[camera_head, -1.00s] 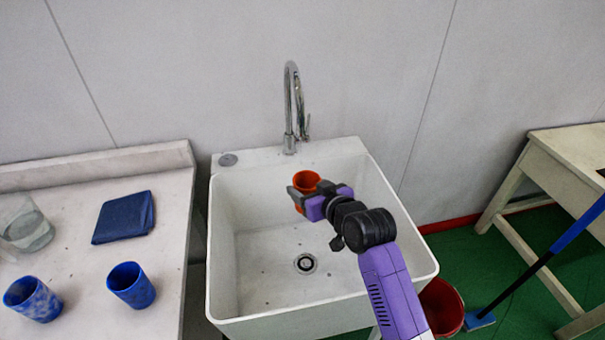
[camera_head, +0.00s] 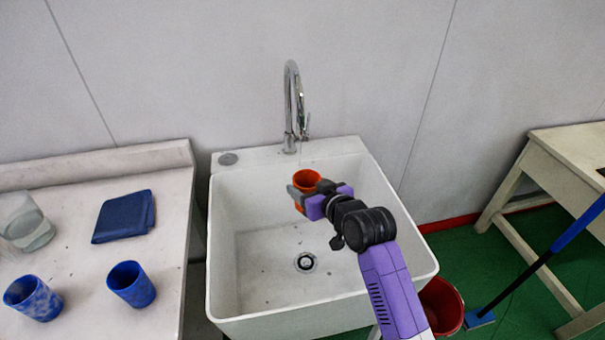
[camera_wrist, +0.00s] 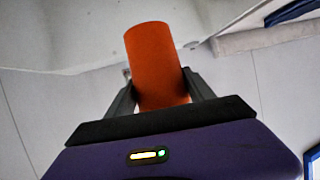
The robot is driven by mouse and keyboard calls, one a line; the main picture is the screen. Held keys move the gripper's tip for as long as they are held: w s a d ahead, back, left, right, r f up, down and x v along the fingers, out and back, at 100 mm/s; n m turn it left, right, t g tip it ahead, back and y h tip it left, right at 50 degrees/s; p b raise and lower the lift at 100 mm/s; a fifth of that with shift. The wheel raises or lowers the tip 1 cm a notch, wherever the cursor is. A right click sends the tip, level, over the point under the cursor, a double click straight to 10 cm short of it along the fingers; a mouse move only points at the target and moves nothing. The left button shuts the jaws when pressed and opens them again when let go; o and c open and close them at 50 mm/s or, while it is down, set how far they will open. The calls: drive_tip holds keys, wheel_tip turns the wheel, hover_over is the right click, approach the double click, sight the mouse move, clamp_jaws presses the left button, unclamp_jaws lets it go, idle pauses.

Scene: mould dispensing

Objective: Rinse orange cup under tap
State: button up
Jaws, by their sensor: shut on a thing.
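The orange cup (camera_head: 306,179) is held over the white sink (camera_head: 222,250), below the tap (camera_head: 290,100). My gripper (camera_head: 300,196) is shut on the cup, with its fingers on either side of it. The wrist view shows the cup (camera_wrist: 157,62) between the two dark fingers of my gripper (camera_wrist: 160,92). In the head view the cup's open rim faces up, slightly tilted. The tap is chrome with a curved neck, and its spout points down over the sink. I cannot tell whether water runs. The cup's lower part is partly hidden by the fingers.
A counter (camera_head: 90,260) at the left bears a folded blue cloth (camera_head: 125,216), two blue cups (camera_head: 131,284) and a clear container (camera_head: 26,222). A red bucket (camera_head: 441,305) and a blue-handled tool (camera_head: 550,257) are right of the sink. The drain (camera_head: 305,262) area is clear.

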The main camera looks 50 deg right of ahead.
sight(307, 189)
drive_tip(key=shift+r, duration=0.1)
drive_tip(key=shift+s+a+r+p, duration=0.3)
drive_tip(key=shift+a+r+p, duration=0.15)
drive_tip(key=shift+p, duration=0.25)
drive_tip(key=s+a+r+p, duration=0.2)
drive_tip(key=p, duration=0.1)
drive_tip(key=shift+s+a+r, duration=0.15)
drive_tip(key=shift+r, duration=0.2)
drive_tip(key=shift+s+a+r+p, duration=0.15)
drive_tip(key=shift+s+a+p, duration=0.1)
drive_tip(key=shift+p, duration=0.1)
drive_tip(key=a+f+n+y+b, duration=0.1)
drive_tip(key=a+f+y, duration=0.1)
drive_tip(key=a+f, duration=0.4)
drive_tip(key=a+f+n+y+b, duration=0.2)
drive_tip(key=a+f, duration=0.4)
drive_tip(key=a, duration=0.6)
drive_tip(key=shift+a+f+n+t, duration=0.3)
drive_tip(key=shift+a, duration=0.1)
